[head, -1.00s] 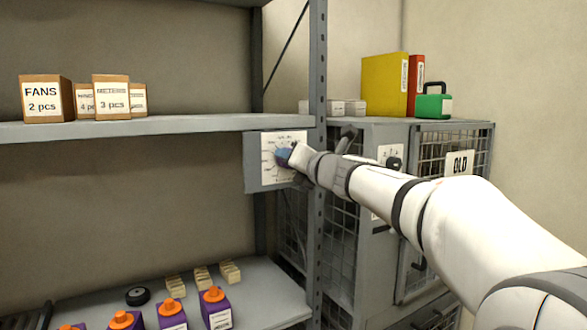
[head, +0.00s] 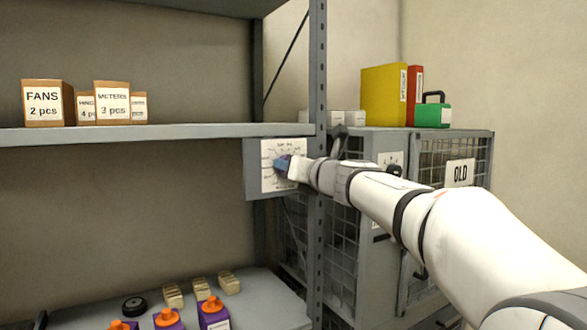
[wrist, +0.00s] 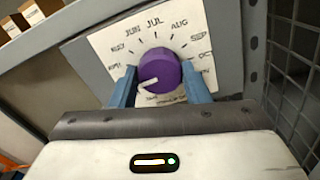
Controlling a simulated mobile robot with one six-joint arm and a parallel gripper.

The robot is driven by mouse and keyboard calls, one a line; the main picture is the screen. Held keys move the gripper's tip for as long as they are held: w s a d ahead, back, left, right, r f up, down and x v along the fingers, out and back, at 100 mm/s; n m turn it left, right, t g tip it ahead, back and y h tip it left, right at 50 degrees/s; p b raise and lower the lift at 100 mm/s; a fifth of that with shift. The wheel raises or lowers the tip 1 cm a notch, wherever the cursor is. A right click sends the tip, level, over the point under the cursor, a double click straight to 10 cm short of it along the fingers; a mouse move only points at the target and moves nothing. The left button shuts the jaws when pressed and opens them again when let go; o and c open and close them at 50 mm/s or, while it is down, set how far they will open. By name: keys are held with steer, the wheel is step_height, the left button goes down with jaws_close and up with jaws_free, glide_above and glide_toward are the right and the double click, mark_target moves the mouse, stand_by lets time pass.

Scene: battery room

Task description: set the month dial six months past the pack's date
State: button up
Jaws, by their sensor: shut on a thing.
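The month dial is a purple knob (wrist: 162,66) on a white plate (wrist: 105,42) printed with month names. In the wrist view JUN, JUL, AUG, SEP and OCT can be read around its top and right. A white pointer on the knob points to the lower left, toward marks partly hidden by a finger. My gripper (wrist: 160,82) is shut on the knob, with one blue finger on each side. In the head view my gripper (head: 284,163) is at the dial plate (head: 270,150). Purple packs with orange caps (head: 212,313) stand on the lower shelf; their dates are not readable.
A shelf post (head: 318,100) stands right beside the dial. Mesh cages (head: 345,240), one with an OLD sign (head: 459,173), are behind my arm. Cardboard boxes (head: 43,103) sit on the upper shelf, with binders (head: 385,95) on the cabinet.

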steer(key=shift+r, duration=0.1)
steer(key=o, duration=1)
steer(key=shift+c, duration=0.2)
steer(key=v, duration=0.7)
steer(key=shift+s+d+p, duration=0.25)
steer(key=shift+d+p, duration=0.05)
steer(key=shift+p, duration=0.05)
